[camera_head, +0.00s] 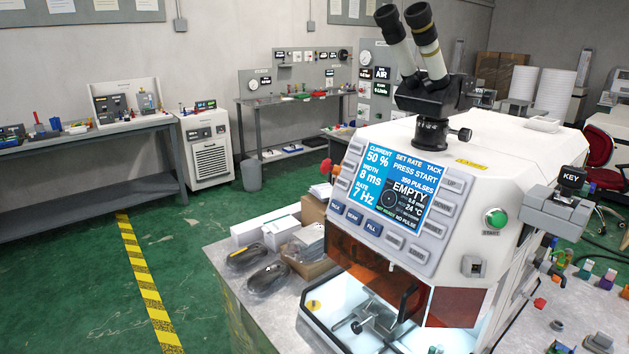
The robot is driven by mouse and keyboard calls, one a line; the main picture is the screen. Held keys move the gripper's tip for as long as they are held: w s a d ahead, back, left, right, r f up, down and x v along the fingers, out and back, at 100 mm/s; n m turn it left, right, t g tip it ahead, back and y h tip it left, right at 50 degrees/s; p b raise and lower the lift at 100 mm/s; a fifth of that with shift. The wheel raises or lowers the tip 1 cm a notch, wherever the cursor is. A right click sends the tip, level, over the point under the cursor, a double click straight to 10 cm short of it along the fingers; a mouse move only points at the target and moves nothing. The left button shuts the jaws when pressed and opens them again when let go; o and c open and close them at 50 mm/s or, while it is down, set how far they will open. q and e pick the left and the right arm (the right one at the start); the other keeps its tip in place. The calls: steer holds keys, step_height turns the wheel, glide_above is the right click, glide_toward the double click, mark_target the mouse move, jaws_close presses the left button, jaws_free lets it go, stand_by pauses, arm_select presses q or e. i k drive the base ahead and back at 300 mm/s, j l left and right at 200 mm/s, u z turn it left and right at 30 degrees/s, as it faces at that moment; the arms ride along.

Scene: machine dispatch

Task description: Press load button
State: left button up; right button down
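A white machine with a microscope on top carries a control panel (435,262) on its front face. The panel's blue screen (385,190) reads "EMPTY", "50 %", "8 ms", "7 Hz", "PRESS START" and "NO PULSE". Grey buttons line the panel's right side and lower edge. Blue keys, one marked "FILL" (372,228), sit at the lower left. The labels on two grey lower buttons, one left (395,241) and one right (419,253), are too small to read, so I cannot tell which is the load button. Neither of my grippers is in view.
A green start button (496,218) and a key block (571,178) are right of the panel. The microscope (430,95) rises above it. A grey bench (222,262) with dark packets and boxes is at left. The green floor beyond is mostly clear.

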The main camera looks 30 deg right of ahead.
mark_target(421, 254)
steer(key=z, duration=1.35)
